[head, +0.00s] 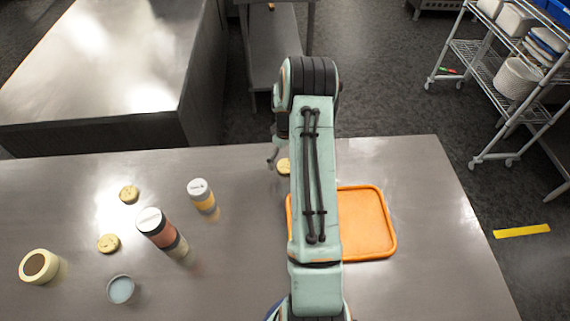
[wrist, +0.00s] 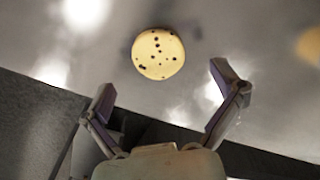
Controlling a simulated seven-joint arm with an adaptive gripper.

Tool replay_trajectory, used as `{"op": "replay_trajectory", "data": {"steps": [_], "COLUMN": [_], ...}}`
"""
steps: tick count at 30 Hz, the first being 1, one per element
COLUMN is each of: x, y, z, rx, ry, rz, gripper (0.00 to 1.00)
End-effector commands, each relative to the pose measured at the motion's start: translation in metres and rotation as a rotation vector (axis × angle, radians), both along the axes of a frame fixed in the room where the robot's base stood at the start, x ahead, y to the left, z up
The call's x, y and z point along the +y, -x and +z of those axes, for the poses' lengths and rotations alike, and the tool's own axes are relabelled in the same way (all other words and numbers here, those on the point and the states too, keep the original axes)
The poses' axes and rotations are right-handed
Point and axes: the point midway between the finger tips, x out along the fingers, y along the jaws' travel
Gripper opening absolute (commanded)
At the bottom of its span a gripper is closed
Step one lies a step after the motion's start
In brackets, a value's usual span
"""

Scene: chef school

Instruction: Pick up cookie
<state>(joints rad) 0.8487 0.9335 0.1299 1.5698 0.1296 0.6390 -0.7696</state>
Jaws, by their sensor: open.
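A round pale cookie with dark chips (wrist: 158,53) lies on the steel table in the wrist view, just beyond my open fingertips. My gripper (wrist: 167,88) is open and empty, with the cookie ahead of the gap between its fingers and apart from them. In the head view a cookie (head: 283,166) lies near the table's far edge, partly hidden by my arm. My gripper (head: 273,155) shows there only in part, just left of that cookie. Two more cookies, one farther back (head: 129,194) and one nearer (head: 108,243), lie on the left of the table.
An orange tray (head: 375,222) lies right of my arm, partly hidden by it. A white-lidded yellow jar (head: 202,196), a tall red container (head: 158,229), a cream jar (head: 38,266) and a small blue-grey cup (head: 121,289) stand on the left. The table's right end is clear.

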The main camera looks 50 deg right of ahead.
Motion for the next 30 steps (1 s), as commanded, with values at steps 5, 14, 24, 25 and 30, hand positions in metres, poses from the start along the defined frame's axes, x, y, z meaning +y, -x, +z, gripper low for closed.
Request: {"op": "replay_trajectory", "data": {"steps": [5,14,24,25,30], "x": [0.000,0.000,0.000,0.000,0.000], "y": [0.000,0.000,0.000,0.000,0.000], "z": [-0.018,-0.020,-0.020,-0.020,-0.020], "rx": [0.001,-0.001,0.000,0.000,0.000], "ry": [0.000,0.001,0.001,0.001,0.001], "rz": [-0.001,0.000,0.001,0.001,0.000], "gripper": [0.94,0.87,0.35,0.35,0.35]}}
